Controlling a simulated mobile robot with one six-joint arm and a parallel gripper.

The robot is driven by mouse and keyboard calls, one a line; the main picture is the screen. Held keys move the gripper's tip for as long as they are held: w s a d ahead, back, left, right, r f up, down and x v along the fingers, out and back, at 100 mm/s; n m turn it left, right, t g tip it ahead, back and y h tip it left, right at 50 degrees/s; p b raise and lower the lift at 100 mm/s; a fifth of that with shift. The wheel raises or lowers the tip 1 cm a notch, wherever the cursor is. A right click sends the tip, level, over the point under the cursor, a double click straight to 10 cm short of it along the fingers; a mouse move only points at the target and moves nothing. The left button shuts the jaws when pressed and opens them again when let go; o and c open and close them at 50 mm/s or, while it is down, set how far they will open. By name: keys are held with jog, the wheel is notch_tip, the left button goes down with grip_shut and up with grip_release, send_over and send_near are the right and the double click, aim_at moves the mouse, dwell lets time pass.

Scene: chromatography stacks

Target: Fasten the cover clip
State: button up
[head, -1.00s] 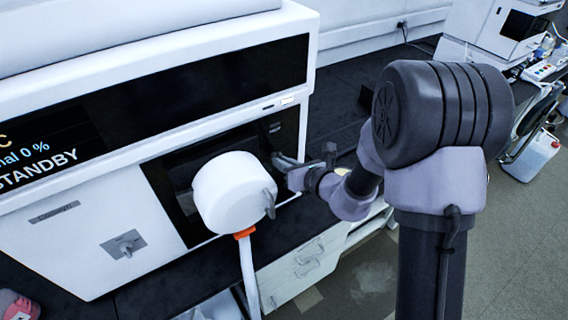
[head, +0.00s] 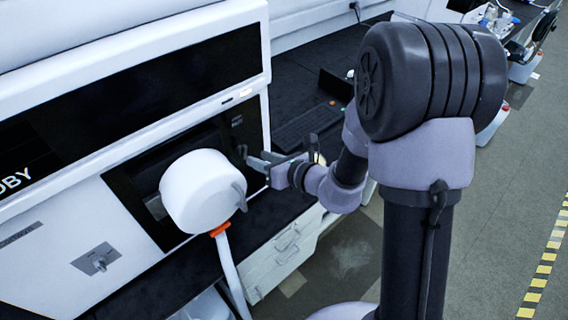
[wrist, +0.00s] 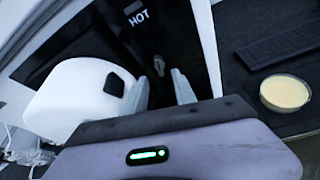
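The cover clip is hard to single out. A small dark latch-like part (wrist: 159,65) is on the black panel under the word HOT in the wrist view, beyond and between my fingertips. A white drum-shaped housing (head: 202,190) with a grey tab on its side stands in front of the panel; it also shows at left in the wrist view (wrist: 75,98). My gripper (head: 256,158) is beside the drum's upper right, close to the panel. In the wrist view its two pale fingers (wrist: 161,90) are apart with nothing held between them. Contact with the panel cannot be told.
The white instrument (head: 60,250) with its black display fills the left. A dark keyboard (head: 305,125) lies on the black bench behind my arm. A dish of yellowish material (wrist: 285,93) is on the bench at right. Open floor (head: 500,200) lies to the right.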

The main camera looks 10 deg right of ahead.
jog(key=p+v, duration=1.2)
jog(key=p, duration=0.2)
